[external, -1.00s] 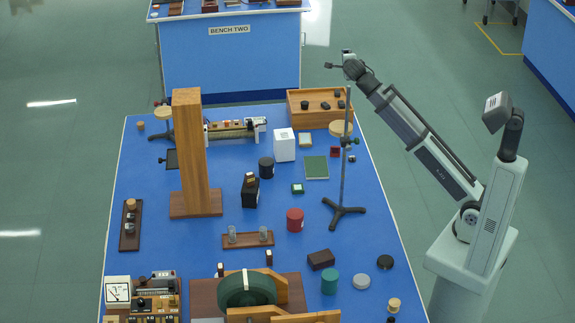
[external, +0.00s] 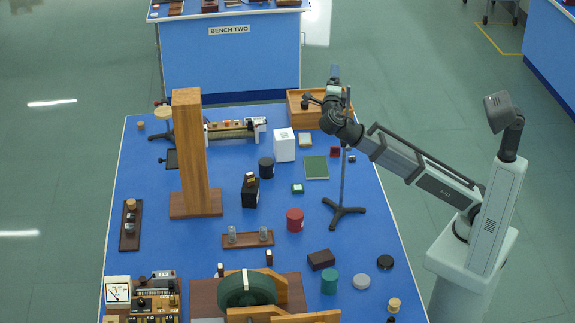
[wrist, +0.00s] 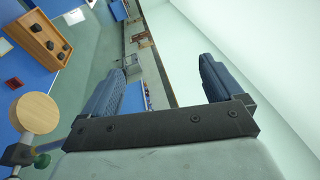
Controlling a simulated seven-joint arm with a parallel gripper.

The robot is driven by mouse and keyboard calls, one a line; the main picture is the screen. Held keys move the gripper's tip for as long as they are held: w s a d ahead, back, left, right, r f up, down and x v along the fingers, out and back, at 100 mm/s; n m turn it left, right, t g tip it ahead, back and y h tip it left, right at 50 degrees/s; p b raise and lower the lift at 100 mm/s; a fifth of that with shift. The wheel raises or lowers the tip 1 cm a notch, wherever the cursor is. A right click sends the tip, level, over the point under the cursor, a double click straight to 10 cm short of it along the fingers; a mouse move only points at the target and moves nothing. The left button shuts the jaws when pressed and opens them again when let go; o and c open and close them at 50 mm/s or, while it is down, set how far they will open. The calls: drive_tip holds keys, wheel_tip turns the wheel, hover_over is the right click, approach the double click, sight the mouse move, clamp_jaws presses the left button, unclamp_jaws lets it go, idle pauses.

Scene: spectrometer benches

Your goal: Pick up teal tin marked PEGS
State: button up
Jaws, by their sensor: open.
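A teal tin (external: 329,281) stands upright near the front right of the blue bench in the external view. No lettering on it can be read from here. My gripper (wrist: 166,84) shows open and empty in the wrist view, its two dark ribbed fingers apart. In the external view my gripper end (external: 334,76) is raised over the back right of the bench, far from the tin. The tin is not in the wrist view.
A retort stand (external: 343,190) rises close to my wrist. A brown block (external: 321,260), a pale grey disc (external: 361,282) and a black disc (external: 385,262) lie around the tin. A red tin (external: 295,219) stands farther back. A wooden tray (external: 310,120) is at the back.

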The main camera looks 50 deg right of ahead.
drive_tip(key=s+a+f+n+t+y, duration=0.2)
drive_tip(key=a+f+n+y, duration=0.15)
drive_tip(key=a+f, duration=0.35)
drive_tip(key=s+a+f+n+t+y, duration=0.2)
drive_tip(key=a+f+n, duration=0.3)
drive_tip(key=a+f, duration=0.15)
drive_tip(key=n+g+y, duration=0.1)
drive_tip(key=n+y, duration=1)
drive_tip(key=n, duration=1.1)
approach(331, 271)
drive_tip(key=x, duration=0.7)
drive_tip(key=shift+w+r, duration=0.1)
drive_tip(key=shift+w, duration=0.3)
drive_tip(key=shift+f+x, duration=0.1)
drive_tip(key=shift+x, duration=1.2)
drive_tip(key=shift+f+x, duration=0.15)
drive_tip(key=shift+x, duration=1.2)
drive_tip(key=shift+s+a, duration=0.1)
